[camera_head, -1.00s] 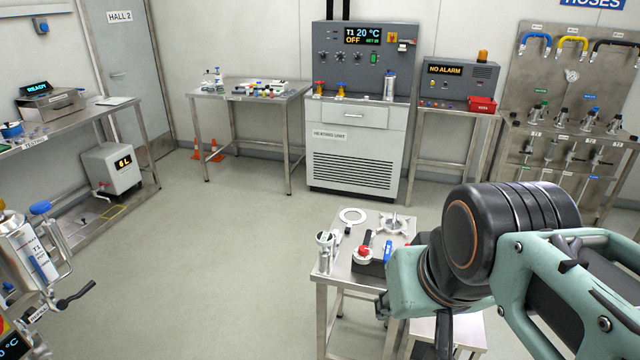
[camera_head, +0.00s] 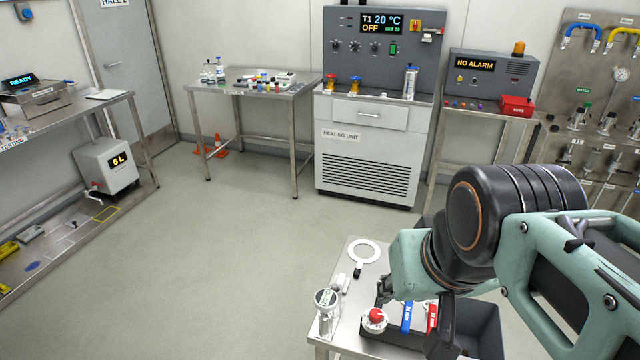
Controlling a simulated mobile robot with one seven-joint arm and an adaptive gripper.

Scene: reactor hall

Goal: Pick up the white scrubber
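I cannot make out a white scrubber for certain in the head view. Small items, too small to tell apart, lie on the back steel table (camera_head: 222,84) left of the heating unit (camera_head: 368,160). My gripper (camera_head: 443,335) hangs below my arm at the lower right, over the near small table (camera_head: 352,303). Only a dark part of it shows. Its fingertips and opening are hidden, and I see nothing held in it.
A left bench (camera_head: 65,108) bears a device. The middle floor is clear.

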